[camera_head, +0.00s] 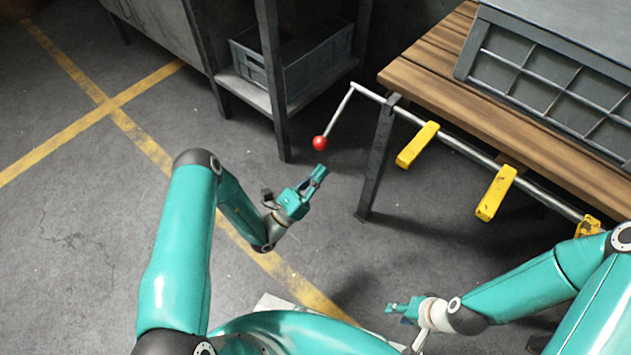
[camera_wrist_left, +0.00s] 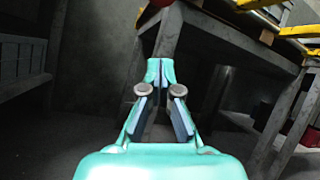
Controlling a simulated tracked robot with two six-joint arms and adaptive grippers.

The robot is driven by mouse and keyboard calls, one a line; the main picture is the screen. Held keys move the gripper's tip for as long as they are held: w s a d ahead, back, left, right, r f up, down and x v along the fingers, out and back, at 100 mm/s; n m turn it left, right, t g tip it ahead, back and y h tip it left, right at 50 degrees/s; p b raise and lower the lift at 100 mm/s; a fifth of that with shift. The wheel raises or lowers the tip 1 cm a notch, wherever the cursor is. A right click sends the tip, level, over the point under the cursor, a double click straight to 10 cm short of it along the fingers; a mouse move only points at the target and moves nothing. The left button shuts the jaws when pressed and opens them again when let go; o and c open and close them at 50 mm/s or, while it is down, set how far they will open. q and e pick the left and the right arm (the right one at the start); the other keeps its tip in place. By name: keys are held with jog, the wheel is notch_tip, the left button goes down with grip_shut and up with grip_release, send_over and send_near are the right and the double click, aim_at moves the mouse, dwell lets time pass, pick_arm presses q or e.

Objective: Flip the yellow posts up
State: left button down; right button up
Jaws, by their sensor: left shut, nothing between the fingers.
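Several yellow posts hang down from a metal rod (camera_head: 462,147) along the front edge of a wooden bench. Two show clearly, the left post (camera_head: 417,145) and the middle post (camera_head: 496,193); another post (camera_head: 588,226) is partly hidden by my right arm. The rod's left end bends into a crank with a red ball (camera_head: 319,143) at its lower end. My left gripper (camera_head: 320,171) is shut and empty, just below the red ball in the head view and apart from it. It also shows in the left wrist view (camera_wrist_left: 160,72). My right gripper (camera_head: 390,308) is low, away from the posts; its fingers are too small to judge.
The wooden bench (camera_head: 437,68) carries a large grey crate (camera_head: 545,88), and its dark leg (camera_head: 377,165) stands near the crank. A metal shelf with a grey bin (camera_head: 300,62) stands behind. The floor at left is clear, with yellow lines.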

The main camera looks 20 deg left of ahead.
pick_arm(q)
notch_tip(320, 180, up, 6)
jog(key=w+b, duration=0.1)
jog(key=w, duration=0.1)
jog(key=shift+w+d+f, duration=0.15)
jog(key=shift+w+f, duration=0.05)
jog(key=shift+w, duration=0.1)
